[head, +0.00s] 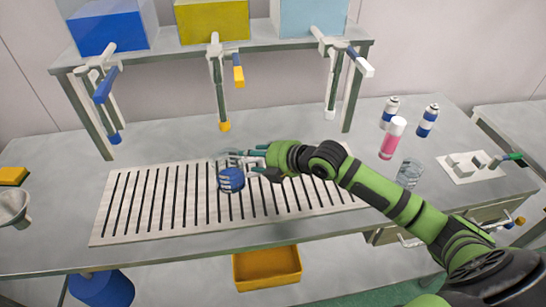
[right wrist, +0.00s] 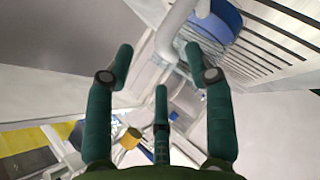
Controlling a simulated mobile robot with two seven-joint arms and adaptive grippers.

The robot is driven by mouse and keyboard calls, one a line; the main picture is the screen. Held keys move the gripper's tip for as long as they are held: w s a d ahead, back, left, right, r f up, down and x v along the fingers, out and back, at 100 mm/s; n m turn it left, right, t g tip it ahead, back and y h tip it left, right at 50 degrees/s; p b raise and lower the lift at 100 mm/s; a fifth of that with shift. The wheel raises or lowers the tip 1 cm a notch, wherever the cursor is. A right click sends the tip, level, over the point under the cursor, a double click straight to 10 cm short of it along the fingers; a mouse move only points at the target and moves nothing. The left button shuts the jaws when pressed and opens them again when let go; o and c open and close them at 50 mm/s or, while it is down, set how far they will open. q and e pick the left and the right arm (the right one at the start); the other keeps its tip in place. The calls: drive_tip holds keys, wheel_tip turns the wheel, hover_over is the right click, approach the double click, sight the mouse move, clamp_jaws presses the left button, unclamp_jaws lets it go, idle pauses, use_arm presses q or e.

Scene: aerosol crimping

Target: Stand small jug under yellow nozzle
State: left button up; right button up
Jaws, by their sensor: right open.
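The small jug (head: 231,181) has a blue body and stands on the slotted drain grate (head: 150,213), just below and slightly right of the yellow nozzle (head: 224,126). Its upper part is hard to make out in the head view. In the right wrist view the jug (right wrist: 226,20) shows at the top, with its pale handle (right wrist: 174,34) just beyond my fingertips. My right gripper (head: 250,160) is open beside the jug's right side, with nothing held between its teal fingers, which also show in the right wrist view (right wrist: 160,60). My left gripper is out of view.
A blue nozzle (head: 115,139) and a white nozzle (head: 330,114) hang left and right of the yellow one. A clear beaker (head: 409,173), a pink can (head: 392,138) and two blue-white cans stand right. A metal funnel (head: 12,206) is at left. The grate is otherwise clear.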

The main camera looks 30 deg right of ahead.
drive_tip(key=b+v, duration=0.2)
drive_tip(key=v, duration=0.9)
